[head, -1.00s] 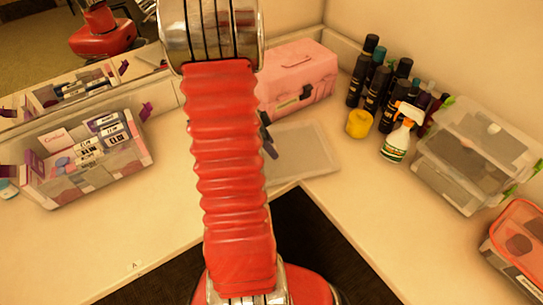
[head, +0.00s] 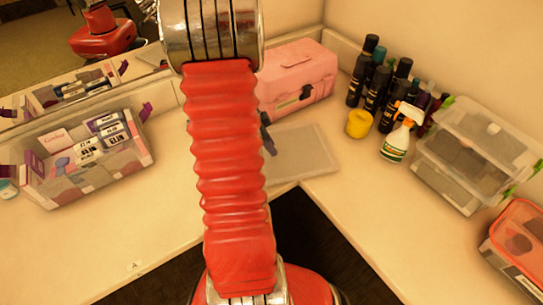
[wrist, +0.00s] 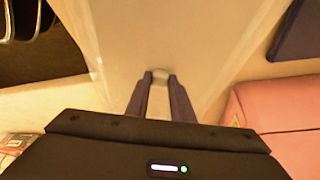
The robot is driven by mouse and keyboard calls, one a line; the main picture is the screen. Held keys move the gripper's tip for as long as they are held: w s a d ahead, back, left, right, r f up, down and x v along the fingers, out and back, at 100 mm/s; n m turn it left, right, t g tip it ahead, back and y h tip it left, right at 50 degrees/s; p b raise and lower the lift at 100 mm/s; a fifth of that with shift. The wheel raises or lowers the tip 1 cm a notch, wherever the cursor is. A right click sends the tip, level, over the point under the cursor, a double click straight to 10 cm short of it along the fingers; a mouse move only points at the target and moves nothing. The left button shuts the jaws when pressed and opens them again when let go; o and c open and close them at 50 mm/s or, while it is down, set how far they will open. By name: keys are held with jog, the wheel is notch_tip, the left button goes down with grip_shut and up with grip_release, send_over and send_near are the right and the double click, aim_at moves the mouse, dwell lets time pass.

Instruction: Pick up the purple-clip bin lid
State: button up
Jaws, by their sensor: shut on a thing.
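The lid (head: 302,152) is a flat, translucent panel at the middle of the counter, partly hidden behind my arm. In the wrist view the lid (wrist: 155,30) spreads out beyond my gripper. My gripper (wrist: 161,78) is shut on the lid's near edge, with a small pale part between the dark fingertips. In the head view only part of a dark finger (head: 269,146) shows beside my arm. The lid looks flat and on or close to the counter; I cannot tell if it touches. The clear bin with purple clips (head: 130,166) stands open at the left, full of small boxes.
A pink case (head: 297,77) stands close behind the lid. Dark bottles (head: 375,85), a yellow tub (head: 359,124) and a spray bottle (head: 396,143) stand to the right. Clear green-clip bins (head: 450,183) and a red-lidded box (head: 513,255) are farther right. A mirror (head: 60,60) runs along the left.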

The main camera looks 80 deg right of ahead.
grip_shut()
jog(key=shift+r, duration=0.15)
notch_tip(320, 180, up, 18)
dwell(0.5)
dwell(0.4)
